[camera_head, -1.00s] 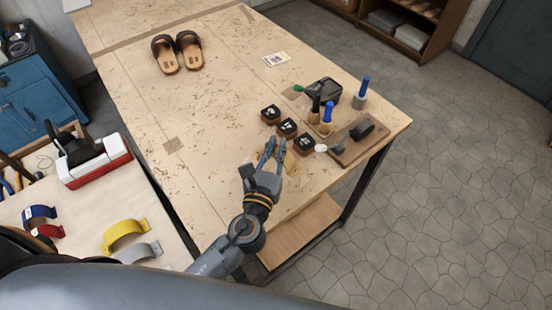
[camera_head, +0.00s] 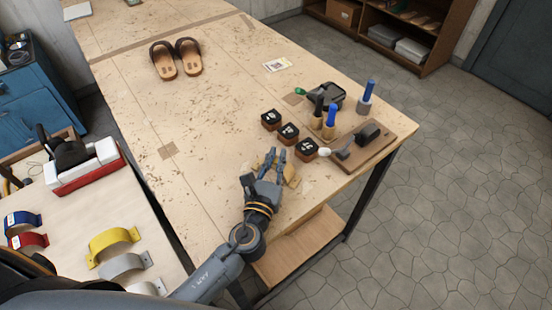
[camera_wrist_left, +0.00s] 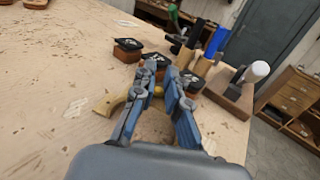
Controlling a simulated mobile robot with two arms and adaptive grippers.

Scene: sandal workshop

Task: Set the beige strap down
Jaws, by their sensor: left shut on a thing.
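The beige strap (camera_head: 290,173) is a small, pale tan curved piece at my left gripper (camera_head: 275,155), over the near right part of the wooden workbench (camera_head: 215,130). The gripper's fingers are shut on it. In the left wrist view, one end of the strap (camera_wrist_left: 109,104) sticks out to the left of the left gripper (camera_wrist_left: 160,72), and the fingers hide its middle. The strap is low, close to the bench top; I cannot tell whether it touches. My right gripper is not in view.
Several dark square blocks (camera_head: 288,132) stand just beyond the gripper. A wooden board with a dark tool (camera_head: 367,135) lies to the right. Brown sandals (camera_head: 176,58) are at the far left. Yellow (camera_head: 113,240) and other straps lie on a side table. The bench middle is clear.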

